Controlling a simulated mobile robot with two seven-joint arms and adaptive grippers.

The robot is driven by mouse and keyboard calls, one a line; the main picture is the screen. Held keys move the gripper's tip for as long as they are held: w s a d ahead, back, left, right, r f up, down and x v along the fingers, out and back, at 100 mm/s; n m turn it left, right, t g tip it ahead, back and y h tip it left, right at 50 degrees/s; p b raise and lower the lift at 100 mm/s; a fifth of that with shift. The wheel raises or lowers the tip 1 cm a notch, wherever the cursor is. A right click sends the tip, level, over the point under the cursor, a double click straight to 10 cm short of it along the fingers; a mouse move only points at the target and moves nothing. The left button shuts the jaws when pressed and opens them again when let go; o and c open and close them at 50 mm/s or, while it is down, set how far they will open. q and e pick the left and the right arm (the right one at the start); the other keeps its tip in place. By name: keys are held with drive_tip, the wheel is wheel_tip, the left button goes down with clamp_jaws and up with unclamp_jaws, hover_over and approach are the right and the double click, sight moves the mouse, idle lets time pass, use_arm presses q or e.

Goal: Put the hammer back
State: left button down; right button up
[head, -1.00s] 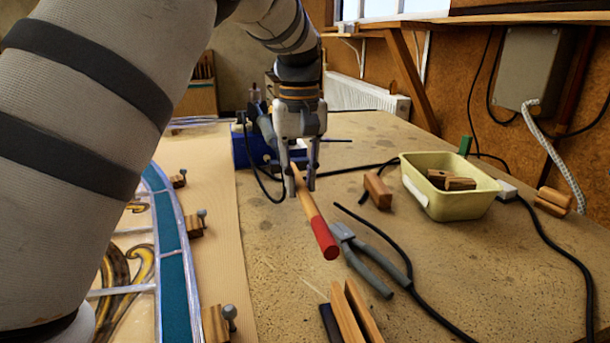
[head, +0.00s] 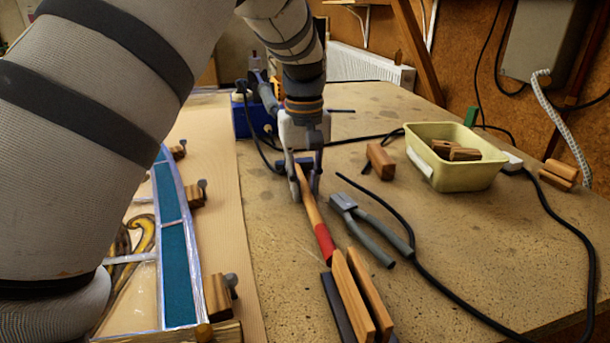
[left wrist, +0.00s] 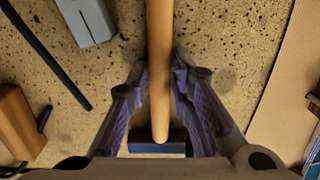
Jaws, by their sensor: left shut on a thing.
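The hammer's wooden handle (head: 310,205) with its red section (head: 325,241) slants down toward the near side of the bench. My left gripper (head: 305,188) is shut on the handle near its far end. In the left wrist view the pale handle (left wrist: 160,60) runs between the two fingers (left wrist: 160,100), its rounded end over a dark blue block. The red section ends at the upright wooden slats (head: 358,295) in the head view; I cannot tell whether it touches them. I cannot make out a hammer head. My right gripper is not in view.
Pliers (head: 372,235) lie just right of the hammer, beside a black cable (head: 440,300). A yellow bin (head: 465,178) holding wooden blocks stands further right, with a loose block (head: 380,162) beside it. The leaded panel (head: 172,250) lies at left.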

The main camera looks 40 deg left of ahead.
use_arm(q)
drive_tip(key=c, duration=1.3)
unclamp_jaws()
drive_tip(key=shift+c, duration=0.2)
wheel_tip(320, 180, up, 12)
